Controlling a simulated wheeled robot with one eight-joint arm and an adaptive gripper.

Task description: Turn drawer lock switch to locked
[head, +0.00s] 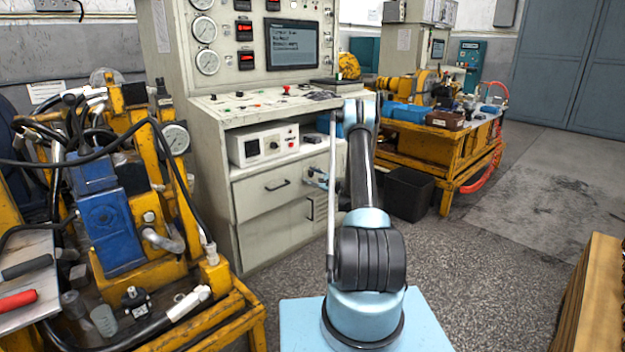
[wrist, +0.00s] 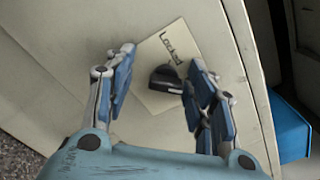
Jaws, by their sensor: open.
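The drawer lock switch (wrist: 166,79) is a black knob on a pale plate (wrist: 152,100) on the cabinet front in the wrist view. The plate carries the word "Locked" above the knob. My gripper (wrist: 160,60) is open, one finger to each side of the knob. The right finger is closer to the knob and overlaps its plate; I cannot tell if it touches. Nothing is held. In the head view my gripper (head: 318,179) is by the upper drawer (head: 270,187) of the cabinet, partly behind my arm. The switch is hidden there.
The lower drawer (head: 268,232) is below, also shut. A white control box (head: 262,145) stands on the shelf above. A black bin (head: 408,193) and a yellow workbench (head: 440,146) are to the right. Yellow machinery (head: 140,215) crowds the left. Floor is open at right.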

